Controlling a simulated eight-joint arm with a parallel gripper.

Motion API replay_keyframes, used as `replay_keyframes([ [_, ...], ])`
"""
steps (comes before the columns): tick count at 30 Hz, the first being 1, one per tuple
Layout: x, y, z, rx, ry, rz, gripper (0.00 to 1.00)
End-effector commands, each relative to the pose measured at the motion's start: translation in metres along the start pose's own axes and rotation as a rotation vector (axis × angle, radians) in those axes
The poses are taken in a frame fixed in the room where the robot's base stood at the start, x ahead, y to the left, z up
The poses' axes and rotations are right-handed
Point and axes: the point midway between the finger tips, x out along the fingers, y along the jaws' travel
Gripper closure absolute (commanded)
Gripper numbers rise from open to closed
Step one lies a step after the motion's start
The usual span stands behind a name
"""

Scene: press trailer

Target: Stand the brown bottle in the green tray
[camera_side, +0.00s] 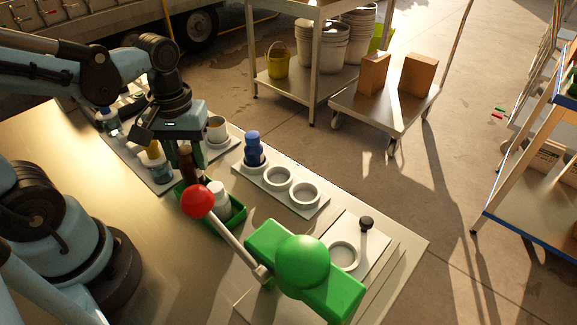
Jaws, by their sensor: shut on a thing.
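The green tray (236,221) sits on the bench in the middle of the view, partly hidden behind a red ball knob. A white bottle (219,199) stands in the tray. The brown bottle (187,163) is upright at the tray's back left end, below my gripper (186,152). My gripper points down and is shut on the brown bottle. The bottle's lower part is hidden by the red knob and tray wall, so I cannot tell whether it touches the tray floor.
A press lever with the red knob (197,200) and green head (303,262) stands in front of the tray. Right of the tray, a plate with ring holders (278,177) carries a blue bottle (254,149). A yellow-capped bottle (155,161) stands close on the left.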

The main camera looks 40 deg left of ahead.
Motion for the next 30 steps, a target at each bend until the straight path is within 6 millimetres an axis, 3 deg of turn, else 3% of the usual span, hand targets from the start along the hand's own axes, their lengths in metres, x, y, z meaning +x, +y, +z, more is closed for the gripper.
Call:
replay_keyframes([
  [16,0.038,0.0,0.0,0.0,0.001,0.0,0.96],
  [30,0.044,0.0,0.0,0.0,0.001,0.0,0.96],
])
